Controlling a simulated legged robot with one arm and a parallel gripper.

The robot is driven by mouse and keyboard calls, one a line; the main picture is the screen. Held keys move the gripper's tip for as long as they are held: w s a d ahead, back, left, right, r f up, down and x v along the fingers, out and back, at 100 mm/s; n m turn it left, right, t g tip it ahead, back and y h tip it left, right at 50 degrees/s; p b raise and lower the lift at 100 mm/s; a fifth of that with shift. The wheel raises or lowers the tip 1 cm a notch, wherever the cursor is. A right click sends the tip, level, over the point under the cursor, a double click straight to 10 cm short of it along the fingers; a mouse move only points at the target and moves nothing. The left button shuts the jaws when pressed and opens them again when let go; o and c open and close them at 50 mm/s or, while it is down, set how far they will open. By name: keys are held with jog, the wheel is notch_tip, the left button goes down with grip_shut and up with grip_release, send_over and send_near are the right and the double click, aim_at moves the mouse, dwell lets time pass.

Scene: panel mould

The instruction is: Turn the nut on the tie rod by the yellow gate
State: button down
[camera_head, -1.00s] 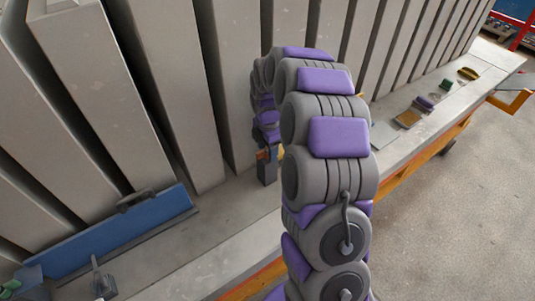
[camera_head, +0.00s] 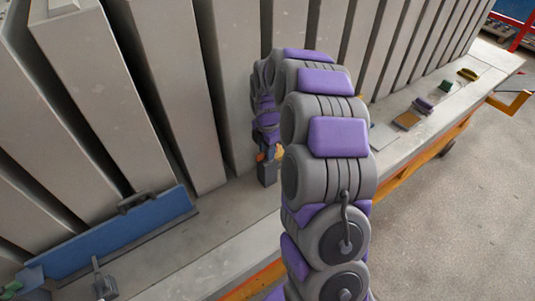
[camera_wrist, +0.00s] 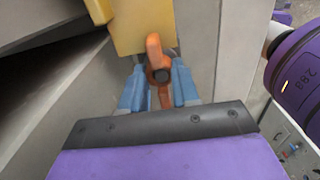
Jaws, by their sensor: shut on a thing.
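In the wrist view an orange nut (camera_wrist: 155,52) with a wing-like lug stands against the yellow gate (camera_wrist: 130,28). A dark round end, perhaps of the tie rod, shows in the middle of the nut. My gripper (camera_wrist: 159,80) has its two blue fingers on either side of the nut and is shut on it. The lower part of the nut shows between the fingers. In the head view my arm bends over to the bench by the panels, and it hides most of the gripper and the nut.
Tall grey panels (camera_head: 165,90) stand in a close row behind the bench (camera_head: 185,272). A blue bar (camera_head: 110,238) with a dark handle lies at the left. Several small items, among them a brown block (camera_head: 407,120), lie on the right end. Open floor (camera_head: 450,215) is at the right.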

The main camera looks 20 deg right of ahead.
jog(key=shift+r+p, duration=1.9)
jog(key=shift+r, duration=1.6)
jog(key=shift+f, duration=0.1)
